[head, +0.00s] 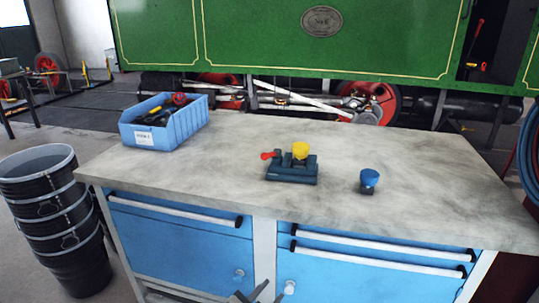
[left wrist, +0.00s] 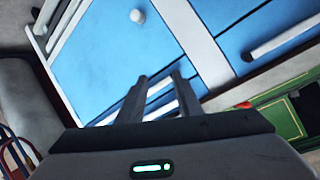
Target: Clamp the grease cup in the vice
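A small dark vice (head: 291,172) with a red handle (head: 268,155) stands on the grey worktop. A yellow cup-like piece (head: 300,150) sits at its jaws; I cannot tell whether it is clamped. A second small piece with a blue top and dark base (head: 368,180) stands upright on the worktop, right of the vice. I cannot tell which is the grease cup. My left gripper (head: 251,292) is low in front of the bench's drawers, below the worktop edge. In the left wrist view its fingers (left wrist: 161,84) are apart with nothing between them. My right gripper is not in view.
A blue bin (head: 170,130) with tools stands at the worktop's back left. The bench front has blue drawers with long white handles (head: 375,257). Black stacked buckets (head: 58,215) stand left. The worktop around the pieces is clear.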

